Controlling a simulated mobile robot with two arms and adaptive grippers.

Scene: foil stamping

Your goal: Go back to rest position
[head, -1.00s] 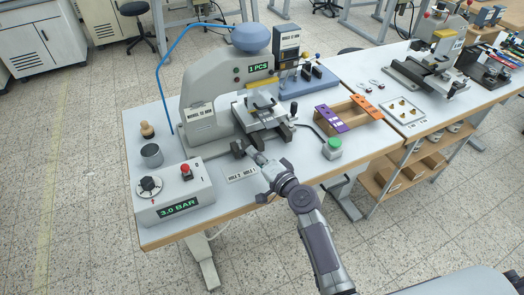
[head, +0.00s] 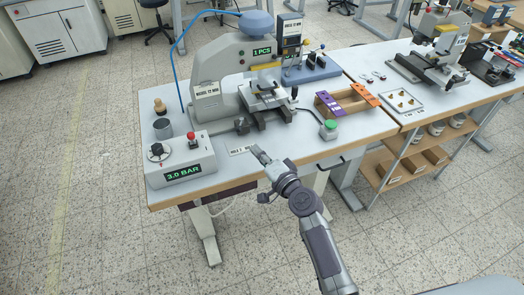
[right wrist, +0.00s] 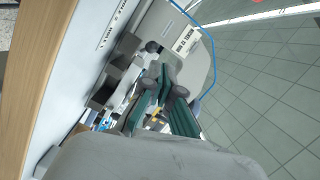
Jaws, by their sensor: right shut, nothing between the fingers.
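My right gripper (head: 259,152) is shut and empty, over the front edge of the workbench (head: 221,183) in the head view. It is in front of the grey foil stamping press (head: 226,58) and apart from it. In the right wrist view its green-padded fingers (right wrist: 164,72) are together, with the press body (right wrist: 185,35) behind them. My left gripper is not in view.
A control box (head: 183,160) reading 3.0 BAR stands at the bench's front left. A green button (head: 330,126) and a wooden rack (head: 354,99) with purple and orange strips are right of the press. Tiled floor (head: 100,200) is free in front.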

